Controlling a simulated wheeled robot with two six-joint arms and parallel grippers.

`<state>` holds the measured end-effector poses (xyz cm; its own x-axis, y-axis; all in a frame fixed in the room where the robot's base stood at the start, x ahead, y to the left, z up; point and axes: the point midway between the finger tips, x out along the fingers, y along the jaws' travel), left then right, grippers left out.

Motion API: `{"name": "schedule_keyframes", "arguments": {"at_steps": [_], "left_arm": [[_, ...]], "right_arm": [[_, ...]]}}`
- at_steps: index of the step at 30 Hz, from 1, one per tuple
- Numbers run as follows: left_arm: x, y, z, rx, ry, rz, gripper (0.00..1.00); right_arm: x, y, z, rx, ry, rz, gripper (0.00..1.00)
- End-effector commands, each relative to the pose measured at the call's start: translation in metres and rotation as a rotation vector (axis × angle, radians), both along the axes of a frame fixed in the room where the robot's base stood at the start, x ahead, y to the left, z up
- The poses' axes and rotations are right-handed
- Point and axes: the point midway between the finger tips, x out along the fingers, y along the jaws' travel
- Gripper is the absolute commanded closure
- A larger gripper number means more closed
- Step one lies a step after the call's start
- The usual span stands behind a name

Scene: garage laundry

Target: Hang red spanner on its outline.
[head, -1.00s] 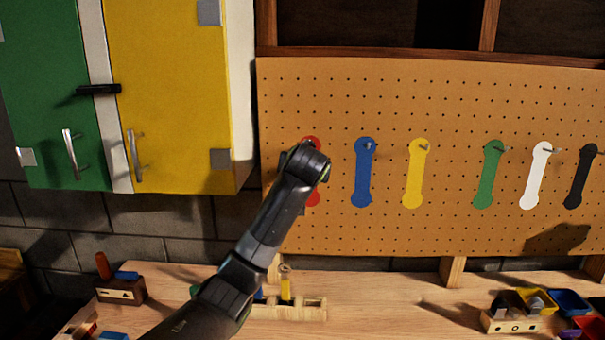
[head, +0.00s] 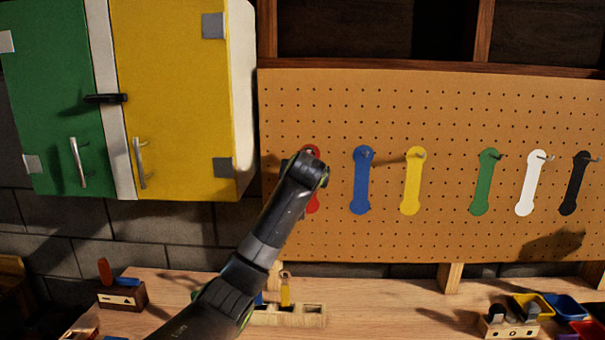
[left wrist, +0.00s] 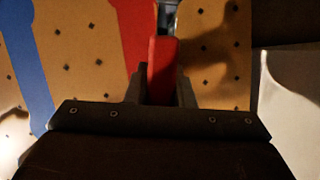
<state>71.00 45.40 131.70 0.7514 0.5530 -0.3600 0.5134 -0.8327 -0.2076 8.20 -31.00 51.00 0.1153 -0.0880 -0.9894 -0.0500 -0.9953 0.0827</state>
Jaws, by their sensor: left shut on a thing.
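The red spanner (left wrist: 163,65) is between the two fingers of my left gripper (left wrist: 162,92), which is shut on its handle, in the left wrist view. A grey metallic part shows beyond the red handle at the top; I cannot tell whether it is the spanner's head or a hook. The red outline (left wrist: 134,25) is on the pegboard just behind the spanner. In the head view my left arm covers most of the red outline (head: 313,204), and the gripper and spanner are hidden behind it. Contact with the board cannot be told. My right gripper is not in view.
The pegboard (head: 450,115) also bears blue (head: 361,182), yellow (head: 412,184), green (head: 484,184), white and black outlines with hooks. A yellow and green cabinet (head: 180,90) stands out to the left. Below, the workbench (head: 385,305) holds a wooden rack and small bins.

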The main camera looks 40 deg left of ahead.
Motion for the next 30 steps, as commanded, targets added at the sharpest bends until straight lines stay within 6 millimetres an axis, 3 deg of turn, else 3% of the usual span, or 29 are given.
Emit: {"name": "schedule_keyframes", "arguments": {"at_steps": [12,13,18,30], "left_arm": [[0.0007,0.0024,-0.0041,-0.002,0.005,0.004,1.0],[0.0007,0.0024,-0.0041,-0.002,0.005,0.004,0.77],[0.0008,0.0021,-0.0045,-0.002,0.006,0.002,0.55],[0.0015,0.0001,-0.0065,-0.005,0.009,-0.002,0.53]], "right_arm": [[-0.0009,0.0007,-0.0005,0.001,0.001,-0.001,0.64],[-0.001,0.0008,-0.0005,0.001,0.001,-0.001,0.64],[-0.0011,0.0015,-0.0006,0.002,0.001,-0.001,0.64],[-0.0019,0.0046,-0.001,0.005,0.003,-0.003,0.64]]}}
